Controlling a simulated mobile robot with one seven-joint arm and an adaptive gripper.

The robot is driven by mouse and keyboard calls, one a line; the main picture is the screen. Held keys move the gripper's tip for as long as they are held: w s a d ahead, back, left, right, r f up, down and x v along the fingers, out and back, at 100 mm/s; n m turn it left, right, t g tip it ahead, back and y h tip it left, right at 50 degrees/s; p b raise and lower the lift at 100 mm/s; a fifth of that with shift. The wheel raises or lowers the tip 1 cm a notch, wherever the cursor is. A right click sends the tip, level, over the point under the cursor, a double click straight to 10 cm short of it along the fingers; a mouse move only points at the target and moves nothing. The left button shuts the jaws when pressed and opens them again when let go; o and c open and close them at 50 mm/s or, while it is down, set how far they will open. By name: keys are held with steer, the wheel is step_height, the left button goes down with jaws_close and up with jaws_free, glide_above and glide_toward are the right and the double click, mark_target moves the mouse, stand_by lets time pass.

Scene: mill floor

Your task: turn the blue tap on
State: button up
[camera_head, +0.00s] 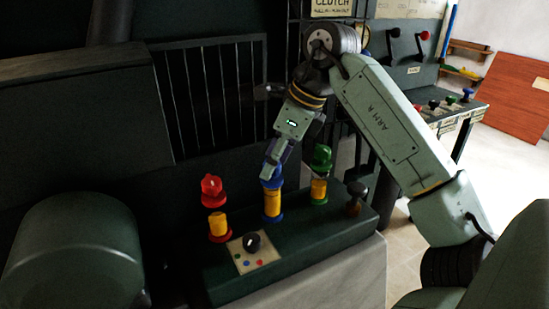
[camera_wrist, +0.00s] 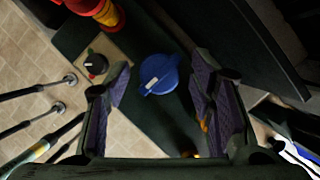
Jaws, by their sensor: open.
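The blue tap (camera_head: 272,180) stands on a yellow pipe with a blue base, in the middle of the dark green bench in the head view. Its round blue handle (camera_wrist: 158,74), with a small pale mark, shows from above in the wrist view. My gripper (camera_head: 272,165) points down at the blue tap and partly hides its top. In the wrist view my gripper (camera_wrist: 164,82) is open, with one finger to either side of the handle and visible gaps between. Whether the fingertips are down level with the handle, I cannot tell.
A red tap (camera_head: 211,190) stands to the left and a green tap (camera_head: 322,158) to the right. A black knob (camera_head: 252,242) sits on a cream plate with coloured marks in front. A dark lever (camera_head: 356,197) stands at the bench's right end. A barred guard (camera_head: 212,95) rises behind.

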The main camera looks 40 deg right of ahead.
steer(key=v, duration=1.2)
stand_by(0.3)
